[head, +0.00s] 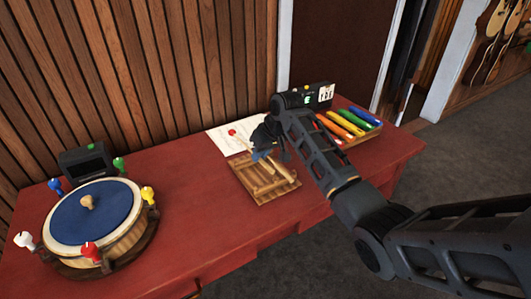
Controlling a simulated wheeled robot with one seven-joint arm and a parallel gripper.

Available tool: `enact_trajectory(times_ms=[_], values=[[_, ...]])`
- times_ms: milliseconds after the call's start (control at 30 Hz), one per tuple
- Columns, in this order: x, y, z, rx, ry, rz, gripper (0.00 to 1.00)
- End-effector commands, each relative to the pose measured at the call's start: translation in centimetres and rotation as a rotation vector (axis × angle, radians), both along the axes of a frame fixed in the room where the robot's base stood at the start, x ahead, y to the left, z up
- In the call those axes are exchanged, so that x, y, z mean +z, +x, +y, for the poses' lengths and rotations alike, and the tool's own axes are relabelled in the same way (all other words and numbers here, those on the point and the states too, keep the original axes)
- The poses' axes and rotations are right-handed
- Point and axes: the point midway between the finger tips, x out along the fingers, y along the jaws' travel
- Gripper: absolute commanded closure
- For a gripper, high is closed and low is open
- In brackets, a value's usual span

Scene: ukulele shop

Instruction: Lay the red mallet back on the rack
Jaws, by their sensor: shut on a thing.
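The red mallet (233,132) has a small red ball head and a light wooden stick. Its head points up and to the left, over the white sheet. My gripper (261,147) is shut on the stick and partly hides it. The wooden rack (264,194) lies flat on the red table, below and in front of my gripper. A small blue piece (262,155) shows under the gripper, at the rack's far side; I cannot tell what it is. The mallet appears to be above the rack, but the exact gap cannot be told.
A white sheet (222,145) lies behind the rack. Colored bars (345,123) and a dark device (313,97) stand to the right. A blue-topped drum (75,218) with colored pegs and a dark box (86,163) stand left. The red table (195,215) is clear between drum and rack.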

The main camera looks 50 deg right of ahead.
Motion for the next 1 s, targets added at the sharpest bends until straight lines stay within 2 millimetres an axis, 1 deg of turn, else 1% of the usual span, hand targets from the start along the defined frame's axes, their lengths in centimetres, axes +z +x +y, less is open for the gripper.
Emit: enact_trajectory(times_ms=[500,633,800,1000], values=[[-5.3,-0.1,-0.1,-0.001,0.000,0.000,1.00],[-6.3,0.0,0.0,-0.001,0.000,0.000,1.00],[-7.1,0.0,0.0,0.000,-0.001,0.001,1.00],[-7.2,0.0,-0.1,0.000,-0.001,0.000,1.00]])
